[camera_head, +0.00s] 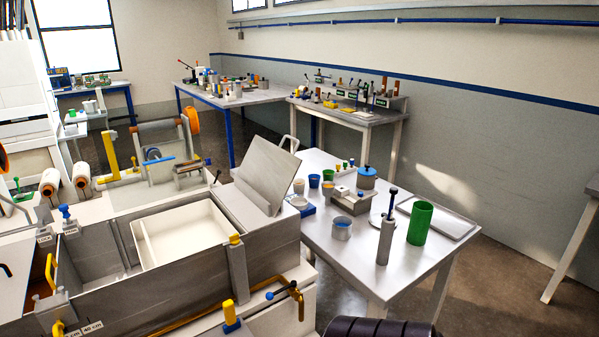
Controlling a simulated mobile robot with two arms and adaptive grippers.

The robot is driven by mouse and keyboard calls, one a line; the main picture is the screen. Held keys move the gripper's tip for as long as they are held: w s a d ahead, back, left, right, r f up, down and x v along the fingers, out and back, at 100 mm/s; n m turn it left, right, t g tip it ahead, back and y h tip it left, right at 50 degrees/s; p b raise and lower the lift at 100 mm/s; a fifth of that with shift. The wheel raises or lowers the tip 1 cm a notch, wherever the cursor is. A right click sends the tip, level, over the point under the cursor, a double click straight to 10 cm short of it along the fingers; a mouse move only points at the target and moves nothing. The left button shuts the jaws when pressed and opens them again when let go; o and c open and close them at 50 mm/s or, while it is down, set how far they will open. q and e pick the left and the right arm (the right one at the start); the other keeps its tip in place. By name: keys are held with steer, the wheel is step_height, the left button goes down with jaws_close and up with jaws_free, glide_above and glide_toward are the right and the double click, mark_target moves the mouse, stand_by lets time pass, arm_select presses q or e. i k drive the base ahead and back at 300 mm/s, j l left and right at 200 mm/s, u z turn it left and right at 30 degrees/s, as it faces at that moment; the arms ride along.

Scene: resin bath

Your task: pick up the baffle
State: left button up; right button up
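No part is clearly marked as the baffle, and I cannot tell which one it is. A flat grey panel (266,172) stands tilted at the right end of the grey resin bath (190,283). A yellow handle (50,272) shows inside the bath's left compartment, beside an orange-brown surface; its lower part is hidden by the bath's front wall. A white open tray (188,236) sits in the middle of the bath. Neither of my grippers is in view.
A white table (343,257) right of the bath holds a green cylinder (420,223), a grey cylinder (385,242), small cups and a flat tray (452,224). A yellow pipe (262,307) with a valve runs along the bath's front. Open floor lies to the right.

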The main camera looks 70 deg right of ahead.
mark_target(270, 170)
steer(key=z, duration=1.95)
steer(key=u, duration=0.3)
